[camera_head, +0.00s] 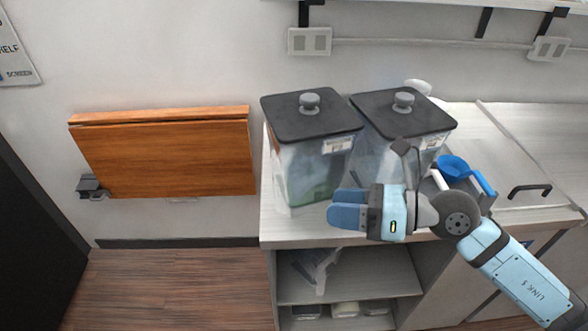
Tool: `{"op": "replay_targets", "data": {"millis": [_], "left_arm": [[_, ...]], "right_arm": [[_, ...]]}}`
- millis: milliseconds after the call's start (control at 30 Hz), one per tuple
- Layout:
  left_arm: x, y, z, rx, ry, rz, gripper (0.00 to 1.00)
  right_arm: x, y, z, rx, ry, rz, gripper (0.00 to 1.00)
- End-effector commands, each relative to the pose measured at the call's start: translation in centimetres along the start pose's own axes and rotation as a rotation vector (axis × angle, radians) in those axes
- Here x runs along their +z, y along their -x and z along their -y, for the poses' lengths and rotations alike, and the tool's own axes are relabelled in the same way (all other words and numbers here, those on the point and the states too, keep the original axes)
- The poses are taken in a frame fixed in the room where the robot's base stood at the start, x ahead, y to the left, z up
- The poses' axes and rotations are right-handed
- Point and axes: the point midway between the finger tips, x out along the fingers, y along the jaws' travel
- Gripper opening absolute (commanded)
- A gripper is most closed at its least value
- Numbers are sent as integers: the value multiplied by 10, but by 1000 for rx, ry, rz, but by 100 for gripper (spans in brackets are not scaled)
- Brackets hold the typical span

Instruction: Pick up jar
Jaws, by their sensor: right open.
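Two clear square jars with black lids and grey knobs stand upright side by side on the counter. The left jar (307,170) has a white label and something greenish low inside. The right jar (375,157) also has a label, and my right arm hides part of its front. My right gripper (335,206) is open and empty, with its blue fingers pointing left. It overlaps the lower right of the left jar in the picture; I cannot tell whether it touches. My left gripper is not in view.
The pale counter (280,228) has a blue scoop (455,167) in a grey container to the right of the jars. An open shelf (355,285) lies below. A folded wooden panel (165,155) hangs on the left wall. Wall rails run behind. The floor at left is clear.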

Motion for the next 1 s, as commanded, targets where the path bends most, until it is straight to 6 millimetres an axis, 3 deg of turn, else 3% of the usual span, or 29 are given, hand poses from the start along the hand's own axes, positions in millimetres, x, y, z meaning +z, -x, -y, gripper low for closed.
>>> {"op": "replay_targets", "data": {"millis": [100,267,700,1000], "left_arm": [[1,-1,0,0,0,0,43],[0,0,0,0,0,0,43],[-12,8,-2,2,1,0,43],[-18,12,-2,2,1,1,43]], "right_arm": [[6,9,12,-96,225,-125,48],[10,13,21,-163,347,-197,48],[0,-58,36,-166,352,-198,48],[-2,-83,42,-166,352,-200,48]]}}
